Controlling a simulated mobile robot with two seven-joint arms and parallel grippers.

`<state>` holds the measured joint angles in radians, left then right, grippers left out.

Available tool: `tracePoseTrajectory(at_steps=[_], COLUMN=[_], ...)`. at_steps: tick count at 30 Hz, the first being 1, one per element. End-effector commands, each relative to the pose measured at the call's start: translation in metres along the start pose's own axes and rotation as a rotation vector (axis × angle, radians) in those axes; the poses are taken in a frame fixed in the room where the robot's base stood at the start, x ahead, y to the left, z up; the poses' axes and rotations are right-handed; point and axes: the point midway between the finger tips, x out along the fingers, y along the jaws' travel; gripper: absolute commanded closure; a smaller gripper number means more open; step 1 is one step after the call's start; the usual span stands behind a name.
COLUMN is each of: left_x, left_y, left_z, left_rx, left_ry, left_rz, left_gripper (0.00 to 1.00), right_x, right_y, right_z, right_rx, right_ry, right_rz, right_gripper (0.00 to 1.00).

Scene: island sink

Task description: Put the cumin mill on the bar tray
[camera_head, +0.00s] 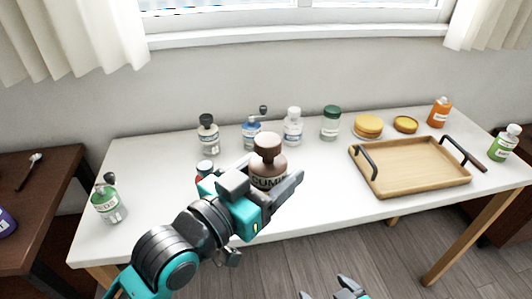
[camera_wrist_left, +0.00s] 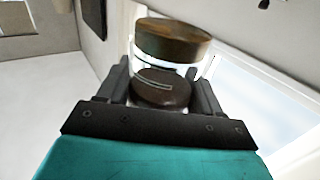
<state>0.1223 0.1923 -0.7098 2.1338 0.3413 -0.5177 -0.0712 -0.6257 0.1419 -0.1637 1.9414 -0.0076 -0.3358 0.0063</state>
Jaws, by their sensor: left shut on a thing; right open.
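The cumin mill (camera_head: 268,163) has a brown knob top and a label reading CUMIN. My left gripper (camera_head: 274,185) is shut on its body and holds it upright near the front middle of the white table. The mill's lower part is hidden by the gripper. In the left wrist view the mill (camera_wrist_left: 172,40) sits between the fingers. The wooden bar tray (camera_head: 410,166) with two dark handles lies on the table to the right, empty and apart from the mill. My right gripper (camera_head: 336,291) is open and empty at the bottom edge, below the table front.
A red-labelled bottle (camera_head: 204,169) stands just left of the held mill, partly hidden by my arm. Several jars and mills, including a blue one (camera_head: 252,133) and a green-lidded jar (camera_head: 331,123), line the back. Bare table (camera_head: 325,180) lies between mill and tray.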

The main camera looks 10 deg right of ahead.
Motion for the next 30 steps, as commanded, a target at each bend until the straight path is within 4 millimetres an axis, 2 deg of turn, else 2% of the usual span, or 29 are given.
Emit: tracePoseTrajectory(at_steps=[6,8,11,15,18,21,25,30], left_x=[-0.002,-0.006,-0.021,-0.061,-0.097,-0.131,-0.166,-0.187], left_y=[-0.007,-0.017,-0.047,-0.101,-0.132,-0.154,-0.17,-0.178], left_z=[-0.001,-0.002,0.0,0.014,0.029,0.043,0.057,0.065], left_rx=[-0.002,-0.005,-0.007,-0.007,-0.007,-0.005,-0.003,0.001], left_ry=[0.002,0.002,0.0,-0.006,-0.007,-0.007,-0.004,-0.001], left_rz=[-0.028,-0.07,-0.191,-0.426,-0.578,-0.701,-0.811,-0.869], left_gripper=[0.69,0.69,0.69,0.69,0.69,0.69,0.69,0.69], right_x=[0.0,0.0,0.0,0.0,0.0,0.0,0.0,0.0], right_y=[0.001,0.001,0.001,0.001,0.001,0.001,0.001,0.001], right_z=[0.0,0.0,0.0,0.0,0.0,0.0,0.0,0.0], right_rx=[0.0,0.0,0.0,0.0,0.0,0.0,0.0,0.0], right_ry=[0.0,0.0,0.0,0.001,0.001,0.001,0.001,0.001], right_rz=[0.001,0.001,0.001,0.001,0.001,0.001,0.001,0.001], right_gripper=[0.09,0.09,0.09,0.09,0.09,0.09,0.09,0.09])
